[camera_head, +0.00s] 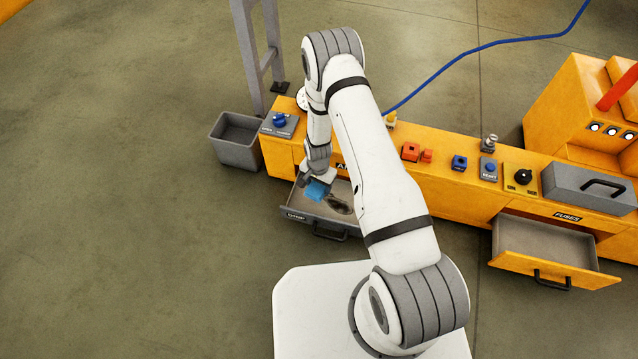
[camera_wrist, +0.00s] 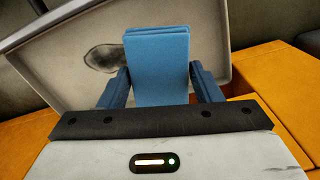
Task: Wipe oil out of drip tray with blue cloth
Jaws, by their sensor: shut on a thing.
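The blue cloth (camera_wrist: 157,70) is a folded pad held between the two fingers of my gripper (camera_wrist: 158,88); in the head view the cloth (camera_head: 317,190) shows over the left part of the drip tray (camera_head: 297,208). My gripper (camera_head: 317,178) is shut on the cloth. The tray is a shallow grey drawer pulled out of the orange bench. A dark oil patch (camera_head: 340,204) lies on its floor, right of the cloth; in the wrist view the oil (camera_wrist: 102,58) shows left of the cloth. I cannot tell whether the cloth touches the tray floor.
The orange bench (camera_head: 455,190) carries several knobs and buttons and a grey toolbox (camera_head: 588,188). A fuses drawer (camera_head: 545,243) stands open at the right. A grey bin (camera_head: 237,140) stands left of the bench. A blue hose (camera_head: 480,47) runs behind it. The floor at left is clear.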

